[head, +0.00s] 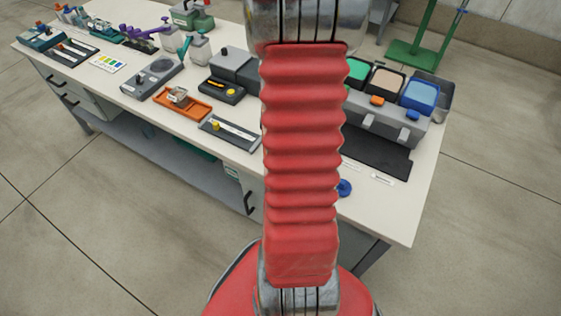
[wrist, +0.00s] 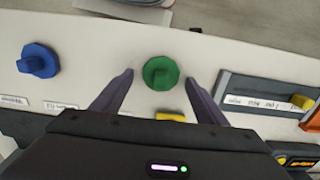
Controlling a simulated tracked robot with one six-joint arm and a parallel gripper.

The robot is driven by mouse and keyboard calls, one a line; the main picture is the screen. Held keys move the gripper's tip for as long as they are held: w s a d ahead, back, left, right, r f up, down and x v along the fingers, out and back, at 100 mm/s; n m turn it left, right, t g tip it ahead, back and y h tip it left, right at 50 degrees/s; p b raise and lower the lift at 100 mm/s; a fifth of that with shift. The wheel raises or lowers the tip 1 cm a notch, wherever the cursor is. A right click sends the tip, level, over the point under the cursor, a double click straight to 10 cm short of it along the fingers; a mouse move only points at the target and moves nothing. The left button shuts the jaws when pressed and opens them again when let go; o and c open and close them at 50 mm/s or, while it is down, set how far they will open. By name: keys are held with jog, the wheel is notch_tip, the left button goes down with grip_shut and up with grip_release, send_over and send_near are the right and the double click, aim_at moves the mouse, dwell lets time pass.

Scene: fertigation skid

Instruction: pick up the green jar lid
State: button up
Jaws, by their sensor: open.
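The green jar lid (wrist: 161,73) lies on the pale bench top in the wrist view, with a raised knob on its top. My gripper (wrist: 160,80) is open, with one dark finger on each side of the lid and a gap between each finger and the lid. I cannot tell its height above the bench. In the head view my red arm covers the middle of the bench, and neither the green lid nor my gripper shows there.
A blue lid (wrist: 38,61) lies to the left, and shows right of my arm in the head view (head: 344,188). A grey tray with a yellow knob (wrist: 302,101) is to the right. A grey unit with green, beige and blue jars (head: 385,125) stands at the bench's right end.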

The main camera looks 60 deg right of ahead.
jog(key=shift+c, duration=0.2)
jog(key=c, duration=1.1)
jog(key=shift+r, duration=0.1)
notch_tip(320, 180, up, 10)
jog(key=shift+f, duration=0.1)
dwell(0.6)
notch_tip(320, 180, up, 2)
jog(key=shift+r, duration=0.1)
dwell(0.3)
